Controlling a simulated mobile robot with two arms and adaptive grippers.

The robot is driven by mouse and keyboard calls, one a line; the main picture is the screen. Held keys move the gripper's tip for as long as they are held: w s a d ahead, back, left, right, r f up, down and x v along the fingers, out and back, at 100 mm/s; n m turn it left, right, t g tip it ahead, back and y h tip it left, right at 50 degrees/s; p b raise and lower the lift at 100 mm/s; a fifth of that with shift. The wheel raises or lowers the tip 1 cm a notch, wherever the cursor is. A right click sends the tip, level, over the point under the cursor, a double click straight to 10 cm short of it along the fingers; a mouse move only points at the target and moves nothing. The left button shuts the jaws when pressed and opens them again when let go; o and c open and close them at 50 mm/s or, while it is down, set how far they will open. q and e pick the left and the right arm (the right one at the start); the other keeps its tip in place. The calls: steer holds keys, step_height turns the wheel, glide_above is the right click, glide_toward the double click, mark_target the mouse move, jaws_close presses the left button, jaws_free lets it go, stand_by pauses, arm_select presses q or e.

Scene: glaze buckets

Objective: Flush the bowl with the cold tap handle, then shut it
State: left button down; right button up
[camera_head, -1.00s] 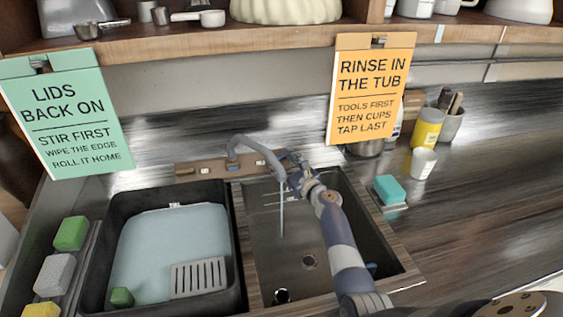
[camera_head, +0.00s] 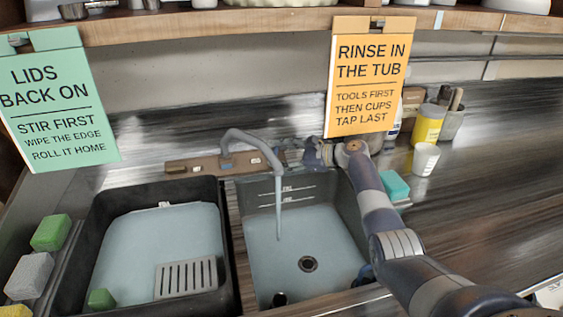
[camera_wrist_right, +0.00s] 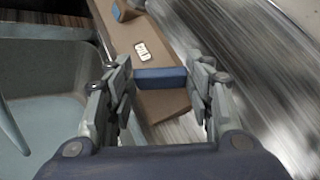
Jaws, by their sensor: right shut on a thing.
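The cold tap handle is a blue bar (camera_wrist_right: 160,78) beside a COLD label on the brown tap block (camera_head: 205,163). My right gripper (camera_wrist_right: 160,88) is shut on this handle, with one finger at each end; in the head view it is at the right end of the block, partly hiding the handle. Water (camera_head: 278,210) runs from the curved grey spout (camera_head: 250,140) into the right sink bowl (camera_head: 318,228). The bowl's floor looks pale blue under water, around a dark drain (camera_head: 308,264). My left gripper is not in view.
A black tub (camera_head: 92,262) of pale water with a slotted grey plate (camera_head: 186,278) fills the left basin. Several sponges lie at the left edge. A teal sponge (camera_head: 394,186), white cup (camera_head: 425,158) and yellow container (camera_head: 429,124) stand right of the sink. Two signs hang above.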

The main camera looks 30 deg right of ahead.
steer(key=shift+g, duration=0.3)
steer(key=o, duration=0.8)
steer(key=shift+n, duration=0.3)
steer(key=shift+o, duration=1.3)
steer(key=shift+w+a+f, duration=0.1)
steer(key=shift+w, duration=0.15)
